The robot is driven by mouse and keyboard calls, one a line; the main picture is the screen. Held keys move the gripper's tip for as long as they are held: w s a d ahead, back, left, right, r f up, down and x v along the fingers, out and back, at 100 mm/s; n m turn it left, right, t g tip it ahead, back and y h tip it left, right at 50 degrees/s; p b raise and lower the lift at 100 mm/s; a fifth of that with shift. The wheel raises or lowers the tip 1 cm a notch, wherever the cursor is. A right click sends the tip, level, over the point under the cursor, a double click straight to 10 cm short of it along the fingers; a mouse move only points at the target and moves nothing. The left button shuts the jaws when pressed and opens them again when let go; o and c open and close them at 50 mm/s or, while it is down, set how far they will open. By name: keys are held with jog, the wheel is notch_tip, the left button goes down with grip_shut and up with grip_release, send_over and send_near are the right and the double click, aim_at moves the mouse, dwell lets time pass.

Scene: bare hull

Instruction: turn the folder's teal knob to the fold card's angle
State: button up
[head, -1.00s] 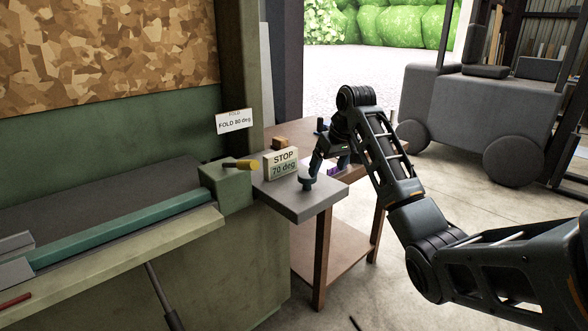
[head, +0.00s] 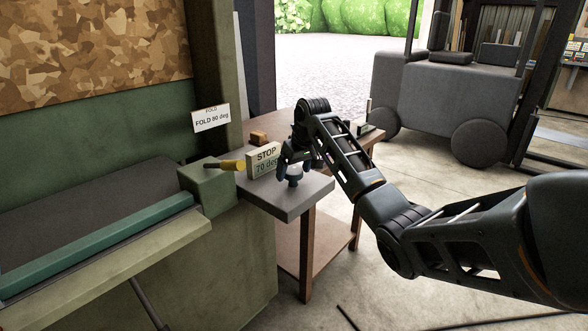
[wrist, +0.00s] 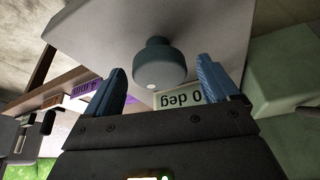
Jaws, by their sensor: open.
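The teal knob (head: 294,176) stands on a grey shelf at the folder's right end. In the wrist view the knob (wrist: 158,64) sits ahead of and between my open fingers, with clear gaps on both sides. My gripper (wrist: 165,88) is open and empty; in the head view my gripper (head: 292,160) is at the knob and partly covers it. The fold card (head: 211,118) reads "FOLD 80 deg".
A forklift-like vehicle (head: 430,95) is parked behind my arm.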

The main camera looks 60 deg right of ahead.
jog(key=shift+f, duration=0.15)
jog(key=shift+c, duration=0.3)
jog(key=c, duration=1)
jog(key=shift+n, duration=0.3)
jog(key=shift+n+y+p, duration=0.4)
jog(key=shift+n+p, duration=0.15)
jog(key=shift+n, duration=0.25)
jog(key=shift+d+n+t+y, duration=0.1)
jog(key=shift+n+t+y, duration=0.2)
jog(key=shift+n, duration=0.6)
jog(key=shift+d+n+t+y, duration=0.1)
jog(key=shift+n+y, duration=0.3)
jog(key=shift+n, duration=0.5)
jog(key=shift+p, duration=0.3)
